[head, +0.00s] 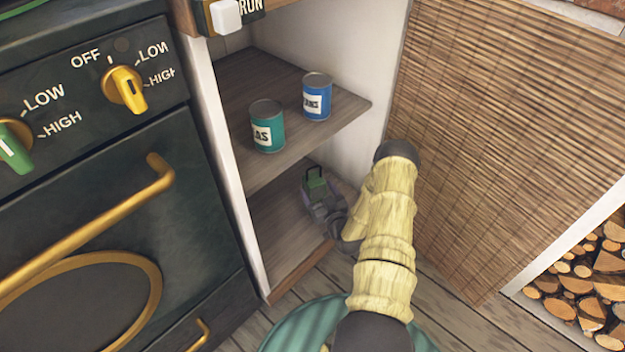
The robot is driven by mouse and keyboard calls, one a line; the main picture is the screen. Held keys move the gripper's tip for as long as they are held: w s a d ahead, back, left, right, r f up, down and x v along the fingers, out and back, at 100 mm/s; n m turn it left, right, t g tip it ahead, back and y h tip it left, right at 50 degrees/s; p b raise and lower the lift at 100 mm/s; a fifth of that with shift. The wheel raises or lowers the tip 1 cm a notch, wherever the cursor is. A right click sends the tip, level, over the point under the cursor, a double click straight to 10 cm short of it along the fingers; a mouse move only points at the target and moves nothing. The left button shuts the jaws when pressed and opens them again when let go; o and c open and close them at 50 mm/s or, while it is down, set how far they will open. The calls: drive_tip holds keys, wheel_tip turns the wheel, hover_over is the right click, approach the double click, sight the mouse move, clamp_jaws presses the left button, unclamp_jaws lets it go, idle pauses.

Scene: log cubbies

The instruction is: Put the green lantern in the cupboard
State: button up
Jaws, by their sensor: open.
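The green lantern (315,182) is inside the open cupboard (292,263), at its lower level beneath the middle shelf. Its green top and handle show; its lower part is hidden behind my gripper. My gripper (322,207) reaches into the lower compartment from the right and is open, right at the lantern. The fingers are small and dark here, so I cannot tell whether they touch it, or whether the lantern rests on the cupboard floor.
A teal can (267,126) and a blue can (317,96) stand on the middle shelf (300,140). A dark stove (90,200) with a brass handle borders the cupboard on the left. A woven panel (500,130) is on the right, with stacked logs (590,275) beyond.

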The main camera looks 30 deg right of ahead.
drive_tip(key=s+p, duration=0.2)
drive_tip(key=s, duration=0.4)
drive_tip(key=shift+s+a+p, duration=0.15)
drive_tip(key=shift+s+p, duration=0.2)
drive_tip(key=shift+p, duration=0.05)
